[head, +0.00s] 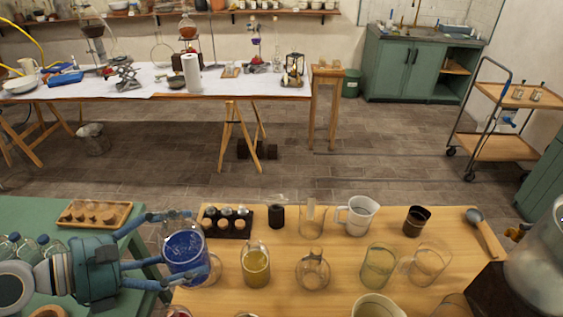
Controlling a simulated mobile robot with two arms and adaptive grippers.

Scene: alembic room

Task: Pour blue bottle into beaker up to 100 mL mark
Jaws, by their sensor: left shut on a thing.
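My left gripper (192,245) reaches in from the left and is shut on the blue bottle (186,254), a round glass vessel holding deep blue liquid. The bottle is at the left edge of the wooden table (340,275); whether it touches the tabletop I cannot tell. Several clear glass vessels stand on the table: a tall beaker (312,222) at the back, a greenish glass (378,266) and a tilted-looking clear beaker (430,263) at the right. Which is the target beaker, and its marks, I cannot tell. My right gripper is not in view.
A flask of yellow liquid (256,266) stands right of the bottle, and a clear flask (312,270) beyond it. A black vial rack (228,222), white jug (357,216) and dark cup (417,220) line the back. A large metal pot (538,262) stands at right.

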